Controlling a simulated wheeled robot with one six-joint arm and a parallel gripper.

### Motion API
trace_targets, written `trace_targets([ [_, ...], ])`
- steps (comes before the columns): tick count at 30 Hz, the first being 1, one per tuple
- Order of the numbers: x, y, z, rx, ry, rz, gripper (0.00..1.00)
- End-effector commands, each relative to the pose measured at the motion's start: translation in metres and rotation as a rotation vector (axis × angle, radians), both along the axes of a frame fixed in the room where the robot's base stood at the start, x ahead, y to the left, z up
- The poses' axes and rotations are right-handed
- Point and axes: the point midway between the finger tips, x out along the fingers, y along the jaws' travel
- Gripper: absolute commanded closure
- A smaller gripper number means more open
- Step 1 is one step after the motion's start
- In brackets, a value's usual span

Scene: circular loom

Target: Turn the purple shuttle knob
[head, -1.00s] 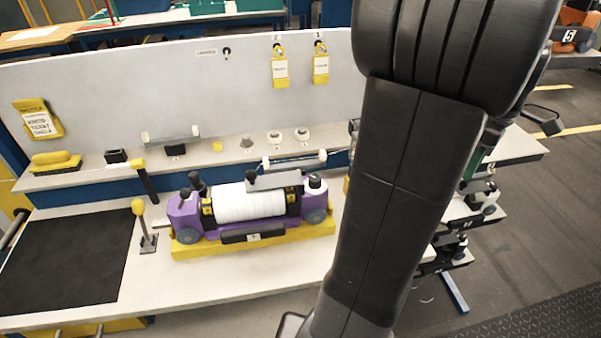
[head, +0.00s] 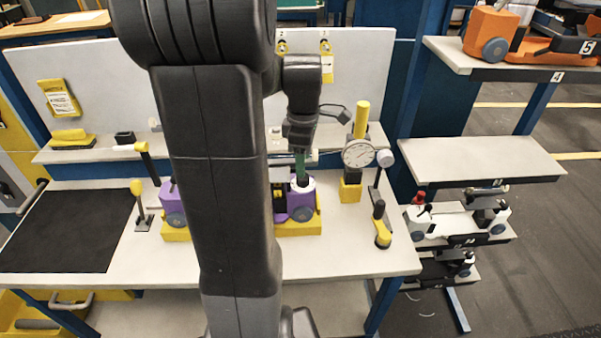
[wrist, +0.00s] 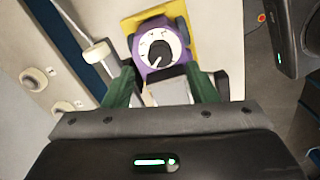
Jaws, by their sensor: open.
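The purple shuttle (head: 172,205) sits in a yellow cradle (head: 175,234) on the bench, its middle hidden behind my arm in the head view. Its right end shows a white dial (head: 309,185). In the wrist view the shuttle (wrist: 146,74) appears end-on, with the black knob (wrist: 158,55) on a white marked dial (wrist: 146,49). My gripper (head: 301,176) is above that right end, pointing down. In the wrist view the green fingers of my gripper (wrist: 161,72) are spread apart, and the knob lies just beyond the gap between them. I see no contact with the knob.
A round gauge (head: 358,153) on a yellow block stands just right of the shuttle. A second lever (head: 139,200) stands left of the shuttle, beside a black mat (head: 68,232). Shelves with other shuttles (head: 460,218) are at the right.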

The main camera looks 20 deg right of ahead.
Motion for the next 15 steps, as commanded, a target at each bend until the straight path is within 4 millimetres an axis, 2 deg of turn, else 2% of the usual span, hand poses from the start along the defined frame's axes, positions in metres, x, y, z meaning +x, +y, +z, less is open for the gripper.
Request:
trace_targets([
  [3,-0.001,0.000,-0.023,0.002,0.005,0.000,0.48],
  [6,0.000,0.000,-0.038,0.001,0.004,0.000,0.48],
  [10,0.000,0.000,-0.049,0.001,0.002,0.000,0.48],
  [15,0.000,0.000,-0.054,0.000,0.000,0.000,0.48],
])
